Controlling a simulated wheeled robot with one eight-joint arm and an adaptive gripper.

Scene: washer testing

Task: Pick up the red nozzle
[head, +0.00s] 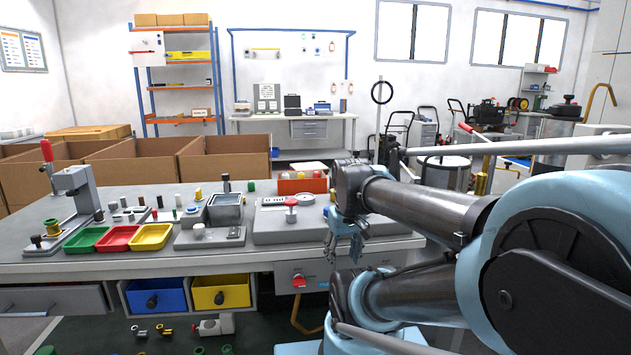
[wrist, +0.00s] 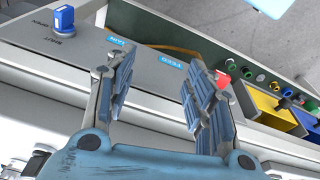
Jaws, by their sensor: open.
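Several small red parts show in the head view, and I cannot tell for certain which is the red nozzle. A small red piece (head: 160,201) stands upright on the workbench behind the coloured trays. A red-topped part (head: 291,202) stands on the grey plate nearer my arm. A red part (head: 299,281) sits on the bench's front panel; a red piece (wrist: 223,79) also shows beside my right finger in the wrist view. My gripper (head: 345,248) hangs at the bench's front edge, right of these parts. In the wrist view my gripper (wrist: 160,68) is open and empty.
Green (head: 87,239), red (head: 118,238) and yellow (head: 151,236) trays stand on the workbench (head: 40,215). Below are open blue (head: 158,295) and yellow (head: 221,292) drawers. A red-handled press (head: 75,185) stands at left. A blue knob (wrist: 64,18) shows in the wrist view.

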